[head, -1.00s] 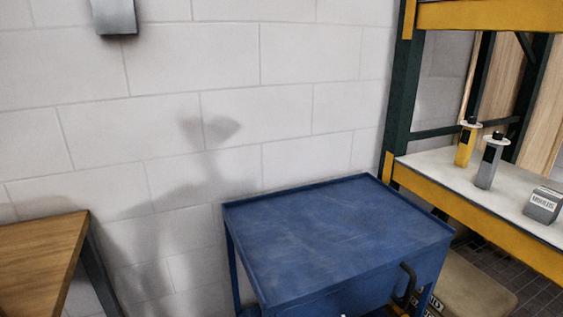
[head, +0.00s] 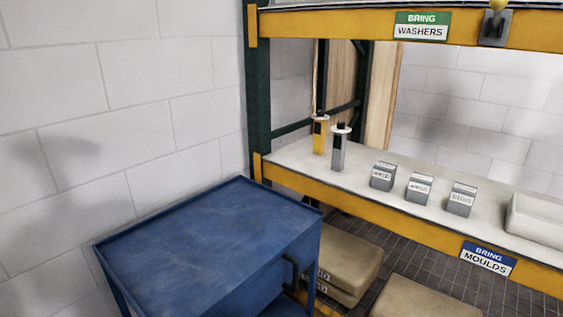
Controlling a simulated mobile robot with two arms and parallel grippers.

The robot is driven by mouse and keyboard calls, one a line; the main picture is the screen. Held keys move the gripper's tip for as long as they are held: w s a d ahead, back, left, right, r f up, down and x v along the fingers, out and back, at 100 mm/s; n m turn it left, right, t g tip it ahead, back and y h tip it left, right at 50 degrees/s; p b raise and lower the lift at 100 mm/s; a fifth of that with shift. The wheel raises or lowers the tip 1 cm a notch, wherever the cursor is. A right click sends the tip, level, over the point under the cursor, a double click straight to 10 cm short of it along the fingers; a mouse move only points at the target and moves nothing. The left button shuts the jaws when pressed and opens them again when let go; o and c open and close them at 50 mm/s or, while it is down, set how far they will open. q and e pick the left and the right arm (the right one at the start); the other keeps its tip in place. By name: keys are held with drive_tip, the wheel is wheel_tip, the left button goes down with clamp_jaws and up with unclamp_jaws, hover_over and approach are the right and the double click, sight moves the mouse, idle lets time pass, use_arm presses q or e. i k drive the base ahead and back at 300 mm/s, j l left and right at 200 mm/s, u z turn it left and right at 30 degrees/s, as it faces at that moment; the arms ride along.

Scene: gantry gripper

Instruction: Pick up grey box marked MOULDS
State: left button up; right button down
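Three small grey boxes with white labels stand in a row on the white shelf (head: 335,172): a left box (head: 382,180), a middle box (head: 419,191) and a right box (head: 460,203). Their label print is too small to read surely, so I cannot tell which is marked MOULDS. A blue sign (head: 488,258) reading "BRING MOULDS" hangs on the shelf's yellow front beam below and right of them. Neither of my grippers is in view.
A yellow bottle-like item (head: 319,137) and a grey one (head: 339,152) stand left of the boxes. A pale bin (head: 535,220) is at the right. A blue cart (head: 205,240) stands before the rack's left end. Tan sacks (head: 340,262) lie below. A green sign (head: 422,25) reads "BRING WASHERS".

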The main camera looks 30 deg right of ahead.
sight(384, 175)
drive_tip(key=z, duration=2.3)
